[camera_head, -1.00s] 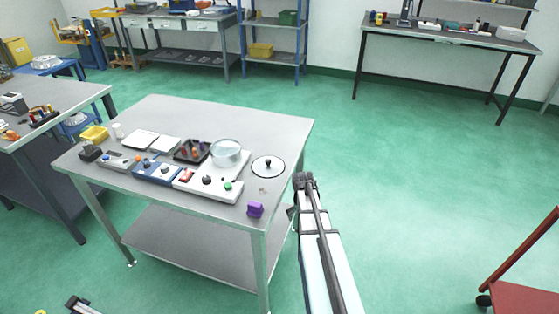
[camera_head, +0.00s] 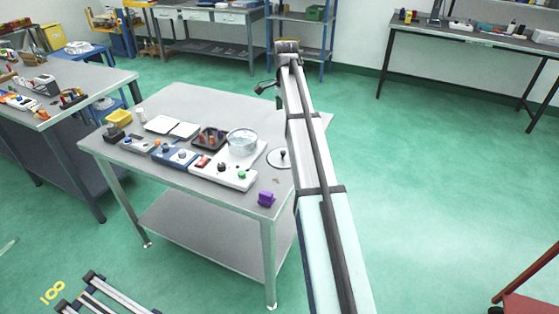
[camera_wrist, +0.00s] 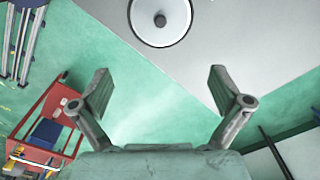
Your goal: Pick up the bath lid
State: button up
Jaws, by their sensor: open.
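The bath lid (camera_head: 274,159) is a flat pale disc with a dark rim and a black knob. It lies on the right side of the grey table, and my arm covers its right edge in the head view. In the wrist view the lid (camera_wrist: 178,34) is at the top centre, cut off by the frame edge. My gripper (camera_wrist: 160,84) is open and empty, with its fingers wide apart. The lid is beyond the fingertips, not between them. The round glass bath (camera_head: 242,141) stands on a white device left of the lid.
The grey table (camera_head: 215,100) also bears a purple block (camera_head: 266,199) near its front right corner. A white control unit (camera_head: 226,176), a dark tray (camera_head: 209,138) and white plates (camera_head: 172,127) stand left of the lid. The table's back is clear.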

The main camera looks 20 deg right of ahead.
jog(key=p, duration=0.3)
send_over(283, 152)
jog(key=f, duration=1.1)
jog(key=shift+d+f, duration=0.25)
jog(key=shift+f, duration=0.15)
jog(key=shift+a+f+p, duration=0.2)
jog(key=shift+f+p, duration=0.8)
jog(key=shift+f, duration=1.65)
grip_shut()
